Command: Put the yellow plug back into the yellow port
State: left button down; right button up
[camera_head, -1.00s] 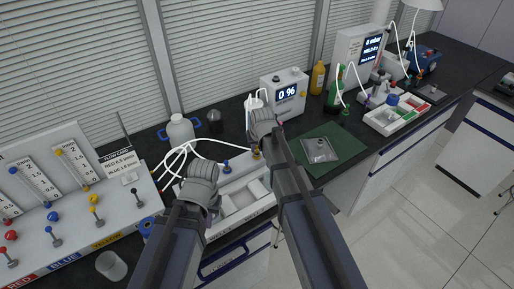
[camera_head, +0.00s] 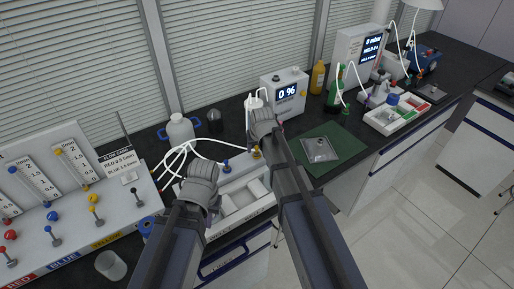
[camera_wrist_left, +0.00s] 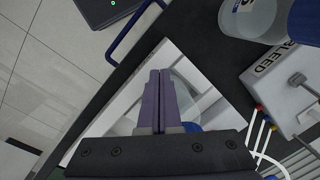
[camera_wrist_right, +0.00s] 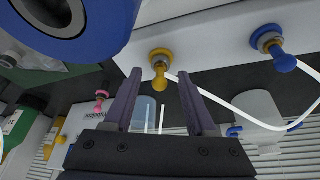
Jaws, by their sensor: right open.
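In the right wrist view the yellow plug (camera_wrist_right: 161,83) points out of the yellow-ringed port (camera_wrist_right: 160,53) on a white housing, with a metal collar between them. It appears lined up with the port; I cannot tell how fully it is seated. The yellow fitting also shows in the head view (camera_head: 257,154), just below my right gripper (camera_head: 262,124). My right gripper (camera_wrist_right: 160,102) is open, its fingers on either side of the plug, with nothing visibly clamped. My left gripper (camera_wrist_left: 160,100) is shut with its fingers together and nothing seen between them, above the white tray (camera_head: 235,213).
A blue plug and port (camera_wrist_right: 270,42) sit beside the yellow ones, with a white tube (camera_wrist_right: 245,118) nearby. A large blue-rimmed round part (camera_wrist_right: 75,25) is close at upper left. The flow panel (camera_head: 85,195) stands left, the 0 % analyser (camera_head: 285,94) behind, a green mat (camera_head: 342,142) right.

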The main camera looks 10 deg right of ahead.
pick_arm(q)
notch_tip(320, 180, up, 7)
jog(key=p, duration=0.7)
jog(key=shift+r, duration=0.15)
pick_arm(e)
jog(key=v, duration=0.8)
jog(key=shift+f, duration=0.1)
pick_arm(q)
notch_tip(320, 180, down, 3)
jog(key=shift+r+b, duration=0.1)
jog(key=shift+b, duration=1.15)
pick_arm(e)
jog(key=s+a+f+n+g, duration=0.1)
jog(key=s+a, duration=0.1)
jog(key=s, duration=0.5)
jog(key=s+a+f+n+g+h, duration=0.1)
jog(key=s+a+g, duration=0.1)
jog(key=s, duration=0.6)
jog(key=s+a+f+n+g, duration=0.1)
jog(key=s+a, duration=0.3)
jog(key=s, duration=0.4)
jog(key=shift+f+n+g, duration=0.4)
jog(key=shift+f, duration=0.2)
jog(key=shift+a, duration=0.1)
